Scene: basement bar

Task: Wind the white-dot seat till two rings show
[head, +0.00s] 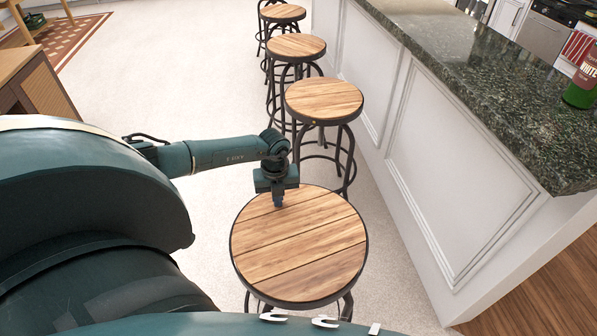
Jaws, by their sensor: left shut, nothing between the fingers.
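The nearest stool has a round wooden seat (300,255) with a dark metal rim, just in front of me. My left gripper (278,204) is shut and empty, pointing down at the far left part of this seat. I cannot tell whether its tips touch the wood. I cannot make out a white dot on this seat. My right gripper is not in view.
More stools, one with a wooden seat (296,46), line up toward the back along the white bar front (440,170). The granite counter (480,80) overhangs at the right and holds a green bottle (580,92). Pale floor (200,85) is clear to the left.

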